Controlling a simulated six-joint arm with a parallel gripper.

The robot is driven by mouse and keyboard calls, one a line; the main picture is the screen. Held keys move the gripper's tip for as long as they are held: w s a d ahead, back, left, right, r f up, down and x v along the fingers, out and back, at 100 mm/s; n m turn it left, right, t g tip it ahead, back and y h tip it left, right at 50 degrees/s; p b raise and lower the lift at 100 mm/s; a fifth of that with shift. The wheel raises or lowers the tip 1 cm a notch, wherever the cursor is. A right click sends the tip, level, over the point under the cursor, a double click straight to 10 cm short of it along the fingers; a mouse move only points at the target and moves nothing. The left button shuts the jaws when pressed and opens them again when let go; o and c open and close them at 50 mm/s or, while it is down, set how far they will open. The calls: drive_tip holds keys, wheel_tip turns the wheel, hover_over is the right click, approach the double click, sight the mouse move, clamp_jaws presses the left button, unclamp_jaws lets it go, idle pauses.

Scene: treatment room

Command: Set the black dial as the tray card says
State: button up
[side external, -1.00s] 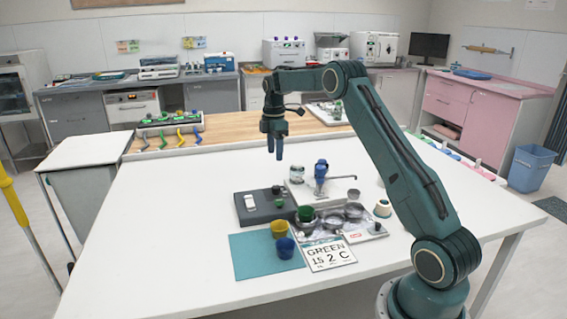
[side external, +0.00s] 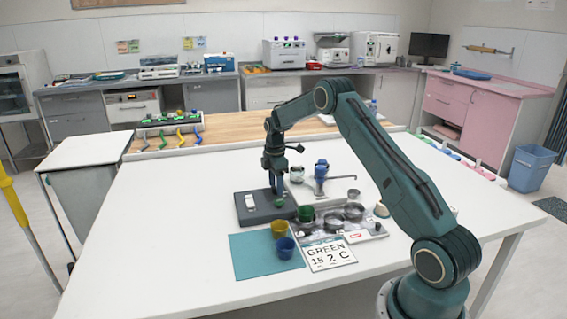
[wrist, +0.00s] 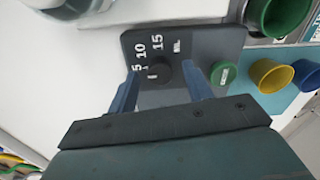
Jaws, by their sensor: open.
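The black dial (wrist: 160,73) is a small round knob on a dark grey box (wrist: 215,45), beside white numbers 5, 10 and 15. A small white mark shows near the dial; its exact setting is unclear. The box (side external: 247,218) also shows in the side view, where my fingers hide the dial. My gripper (wrist: 160,70) is open and points down, its blue fingers on either side of the dial. It also shows in the side view (side external: 277,190); I cannot tell whether the fingers touch the dial. The tray card (side external: 330,256) reads "GREEN" and "15 2 C".
A green button (wrist: 222,74) sits on the box close to my finger. A green cup (side external: 306,214), yellow cup (side external: 279,230), blue cup (side external: 285,249) and metal bowls (side external: 353,211) stand nearby. A teal mat (side external: 250,262) lies in front. The table's left side is clear.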

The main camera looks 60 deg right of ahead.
drive_tip(key=shift+f, duration=0.2)
drive_tip(key=c, duration=1)
drive_tip(key=shift+o, duration=0.2)
